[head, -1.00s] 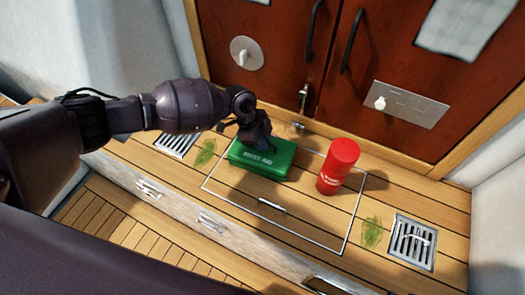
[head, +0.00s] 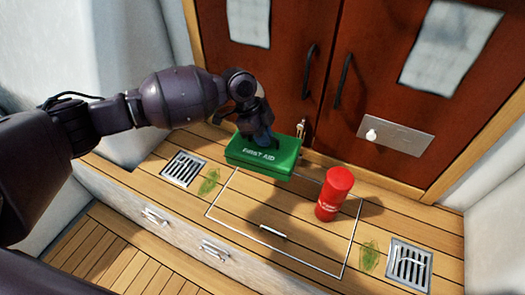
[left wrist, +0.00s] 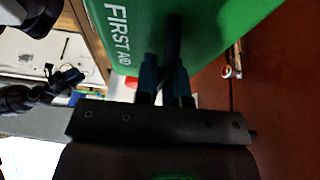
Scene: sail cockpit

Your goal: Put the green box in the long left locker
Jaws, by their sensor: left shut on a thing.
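The green first aid box (head: 262,157) is in the head view, held upright near the red doors. Its white lettering faces me. My left gripper (head: 264,138) is above it, shut on its dark top handle. In the left wrist view the green box (left wrist: 190,30) fills the top, and the left gripper's fingers (left wrist: 165,80) close around the handle. The box appears raised off the wooden deck, with a shadow in front of it. The long left locker cannot be picked out with certainty. A dark jointed part, probably my right gripper (left wrist: 65,78), shows in the left wrist view; its jaws are unclear.
A red cylinder (head: 334,194) stands on the outlined hatch (head: 240,222), which has a handle (head: 272,232). Metal grates (head: 184,169) (head: 410,266) lie on either side. The red doors (head: 290,60) close off the back. Pull handles (head: 154,215) (head: 213,250) are on the front face.

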